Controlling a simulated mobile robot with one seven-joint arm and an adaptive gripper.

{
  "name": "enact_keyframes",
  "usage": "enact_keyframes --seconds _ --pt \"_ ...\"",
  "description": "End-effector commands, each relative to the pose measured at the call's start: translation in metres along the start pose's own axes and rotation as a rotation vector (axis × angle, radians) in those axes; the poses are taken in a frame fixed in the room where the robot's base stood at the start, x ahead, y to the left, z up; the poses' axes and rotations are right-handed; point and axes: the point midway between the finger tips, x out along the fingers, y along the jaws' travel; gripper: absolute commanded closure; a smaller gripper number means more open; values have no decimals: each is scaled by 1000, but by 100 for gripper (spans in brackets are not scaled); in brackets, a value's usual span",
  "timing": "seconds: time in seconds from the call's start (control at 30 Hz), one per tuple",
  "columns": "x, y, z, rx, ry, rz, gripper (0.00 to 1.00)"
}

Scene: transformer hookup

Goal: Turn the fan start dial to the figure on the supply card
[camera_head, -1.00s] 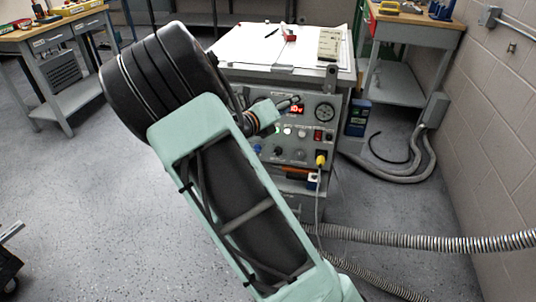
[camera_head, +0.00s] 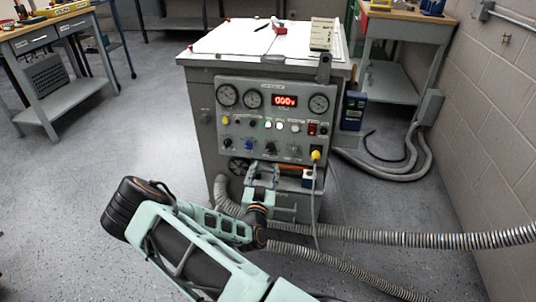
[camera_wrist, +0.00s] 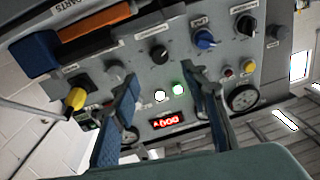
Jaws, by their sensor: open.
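The grey panel (camera_head: 290,118) on the cabinet front carries a row of dials: a black one (camera_head: 228,143), a blue one (camera_head: 249,145), a middle black one (camera_head: 270,149) and a grey one (camera_head: 294,152). Their labels are too small to read, so I cannot tell which is the fan start dial. My gripper (camera_head: 262,172) is open and empty at the panel's lower edge. In the wrist view, my gripper (camera_wrist: 160,72) has its fingers spread, with the middle black dial (camera_wrist: 159,54) showing between them, apart from both. No supply card is clearly identifiable.
A red display (camera_head: 285,100) reads 000. An orange-handled item (camera_head: 292,167) lies below the panel. Ribbed hoses (camera_head: 420,239) run right. A beige upright item (camera_head: 322,34) stands on the cabinet top.

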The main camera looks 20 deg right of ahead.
Motion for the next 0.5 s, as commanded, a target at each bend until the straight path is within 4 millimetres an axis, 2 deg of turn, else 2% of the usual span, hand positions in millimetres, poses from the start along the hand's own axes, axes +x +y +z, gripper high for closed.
enact_keyframes --seconds 0.3,0.5 --pt "59 1 1 10 5 4 59" --pt "88 1 0 9 4 5 59"
